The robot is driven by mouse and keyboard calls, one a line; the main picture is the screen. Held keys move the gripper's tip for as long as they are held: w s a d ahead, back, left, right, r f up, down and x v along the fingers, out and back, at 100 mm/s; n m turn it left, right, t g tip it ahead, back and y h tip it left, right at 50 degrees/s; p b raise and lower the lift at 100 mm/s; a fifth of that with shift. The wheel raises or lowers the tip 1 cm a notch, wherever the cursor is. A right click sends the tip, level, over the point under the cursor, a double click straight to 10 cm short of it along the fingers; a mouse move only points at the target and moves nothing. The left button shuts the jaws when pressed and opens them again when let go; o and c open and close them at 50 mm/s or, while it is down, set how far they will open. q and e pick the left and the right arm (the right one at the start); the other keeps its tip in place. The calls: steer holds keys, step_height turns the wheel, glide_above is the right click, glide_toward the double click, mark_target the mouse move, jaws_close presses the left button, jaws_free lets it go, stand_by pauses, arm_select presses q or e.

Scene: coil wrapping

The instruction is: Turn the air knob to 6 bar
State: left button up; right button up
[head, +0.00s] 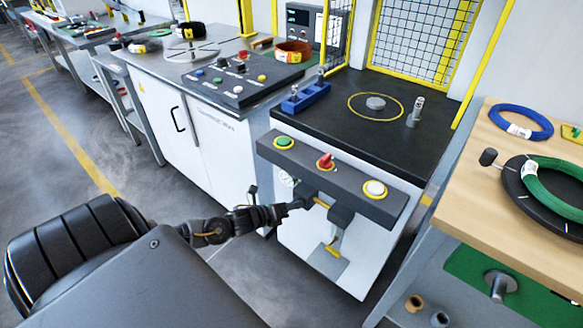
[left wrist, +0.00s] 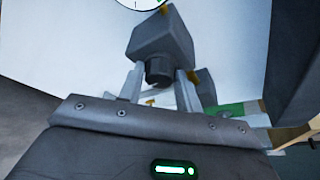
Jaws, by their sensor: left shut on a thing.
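The air knob (left wrist: 158,72) is a short dark ribbed cylinder under a grey regulator block (left wrist: 163,38) in the left wrist view. My left gripper (left wrist: 160,88) has one finger on each side of the knob and is shut on it. In the head view my left gripper (head: 302,203) reaches below the front control bar of the white machine, and I cannot make out the knob there. A round white gauge (head: 286,180) shows partly beside the gripper; its lower edge shows in the left wrist view (left wrist: 138,3). I cannot read its pointer. My right gripper is not in view.
The control bar (head: 343,182) above the gripper carries a green button (head: 284,142), a red knob (head: 326,162) and a white button (head: 375,188). A grey part with yellow (head: 337,225) hangs close to the right. A wooden table (head: 480,180) stands at the right.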

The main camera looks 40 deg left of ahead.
arm_select(q)
steer(key=shift+r, duration=0.1)
steer(key=o, duration=0.9)
steer(key=shift+w, duration=0.15)
steer(key=p+v, duration=0.1)
steer(key=v, duration=1)
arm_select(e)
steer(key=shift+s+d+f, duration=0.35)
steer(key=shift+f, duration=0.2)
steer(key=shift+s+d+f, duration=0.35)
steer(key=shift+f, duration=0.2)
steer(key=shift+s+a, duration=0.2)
